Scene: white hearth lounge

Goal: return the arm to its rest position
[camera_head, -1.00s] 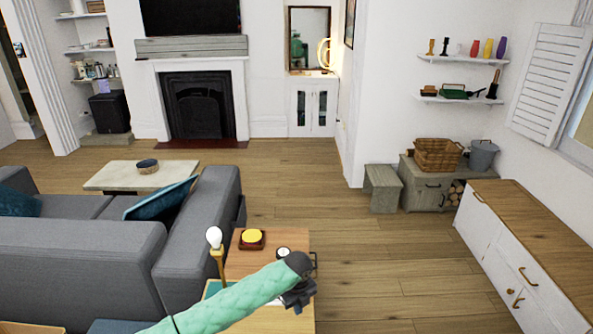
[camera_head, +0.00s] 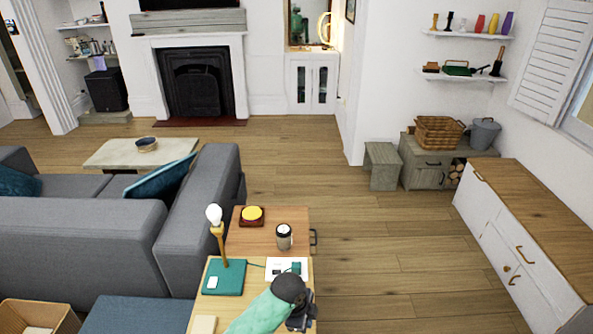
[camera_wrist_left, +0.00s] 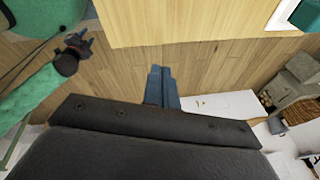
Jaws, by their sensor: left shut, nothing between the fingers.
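A second green arm with a black joint shows at the left of that view, probably mine. A small dark gripper (camera_wrist_left: 77,44) is at its end, too small to read.
The side table holds a lamp (camera_head: 215,216), a teal book (camera_head: 224,278) and a white item (camera_head: 287,268). A jar (camera_head: 284,237) and a yellow-topped dish (camera_head: 252,214) stand behind. A grey sofa (camera_head: 85,252) is left. Floor is open right, up to a white cabinet (camera_head: 503,262).

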